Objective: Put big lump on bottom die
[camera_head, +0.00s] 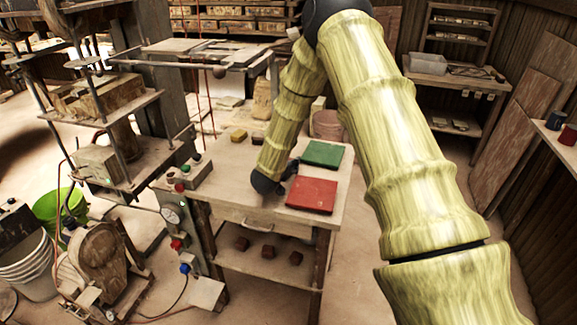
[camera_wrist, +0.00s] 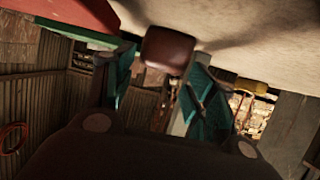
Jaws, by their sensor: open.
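A reddish-brown lump (camera_wrist: 167,50) sits on the table top between the two fingers of my gripper (camera_wrist: 162,62) in the wrist view, with gaps showing beside it. I take it as the big lump. My gripper is open and low over the table's front part in the head view (camera_head: 283,183), left of the red square; it hides the lump there. The press stands at the left. A pale block low in it (camera_head: 97,164) looks like the bottom die, though I cannot be sure; another block sits on the plate above.
The wooden table (camera_head: 222,165) carries a red square (camera_head: 312,195), a green square (camera_head: 322,154), a yellow lump (camera_head: 238,135) and a button box (camera_head: 190,176). Several brown cubes (camera_head: 268,251) lie on its lower shelf. Press rods and plates surround the low block.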

